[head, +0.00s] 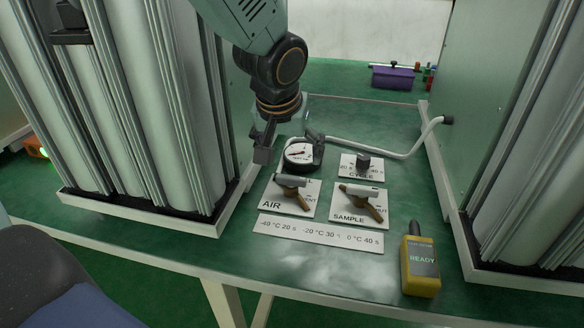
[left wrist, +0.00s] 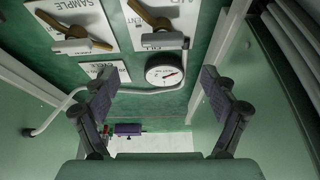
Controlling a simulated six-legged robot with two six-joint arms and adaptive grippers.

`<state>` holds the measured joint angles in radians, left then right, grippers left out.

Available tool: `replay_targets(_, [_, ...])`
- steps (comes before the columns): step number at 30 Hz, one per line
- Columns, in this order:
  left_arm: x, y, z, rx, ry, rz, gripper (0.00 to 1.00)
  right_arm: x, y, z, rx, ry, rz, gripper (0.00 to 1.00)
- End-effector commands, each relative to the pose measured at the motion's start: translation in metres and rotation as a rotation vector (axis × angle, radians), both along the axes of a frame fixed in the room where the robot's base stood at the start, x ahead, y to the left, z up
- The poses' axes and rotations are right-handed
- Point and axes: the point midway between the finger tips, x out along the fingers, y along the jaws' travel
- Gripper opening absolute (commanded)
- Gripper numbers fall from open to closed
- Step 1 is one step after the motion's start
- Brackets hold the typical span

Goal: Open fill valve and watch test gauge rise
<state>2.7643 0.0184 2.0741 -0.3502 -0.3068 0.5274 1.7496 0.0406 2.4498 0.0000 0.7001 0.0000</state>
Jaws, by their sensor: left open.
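The test gauge (head: 302,154) is a round white dial in a dark case on the green bench; it also shows in the left wrist view (left wrist: 165,71). The valve on the AIR plate (head: 292,192) has a grey and brass handle and partly covered lettering; in the left wrist view it is at the top (left wrist: 158,36). A similar valve on the SAMPLE plate (head: 363,201) is beside it. My left gripper (head: 264,148) is open and empty, left of the gauge and apart from the valves. Its two fingers spread in the left wrist view (left wrist: 158,82). My right gripper is not in view.
A CYCLE knob (head: 363,162) and a pale hose (head: 385,154) lie behind the SAMPLE valve. A label strip (head: 318,234) lies in front. A yellow READY device (head: 420,268) stands at the right. Tall column racks (head: 140,110) flank the bench.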

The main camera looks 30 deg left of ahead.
Motion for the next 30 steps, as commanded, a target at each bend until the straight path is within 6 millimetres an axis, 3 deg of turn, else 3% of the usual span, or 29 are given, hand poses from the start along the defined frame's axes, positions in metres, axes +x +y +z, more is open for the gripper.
replay_targets(5, [-0.005, 0.000, -0.007, -0.005, 0.018, 0.033, 0.85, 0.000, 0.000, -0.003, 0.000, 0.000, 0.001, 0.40])
replay_targets(18, [0.018, 0.006, -0.066, -0.007, 0.018, 0.030, 0.85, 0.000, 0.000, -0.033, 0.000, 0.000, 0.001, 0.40])
replay_targets(30, [0.025, 0.009, -0.073, -0.007, 0.016, 0.029, 0.85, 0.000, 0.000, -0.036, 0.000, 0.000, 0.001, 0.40])
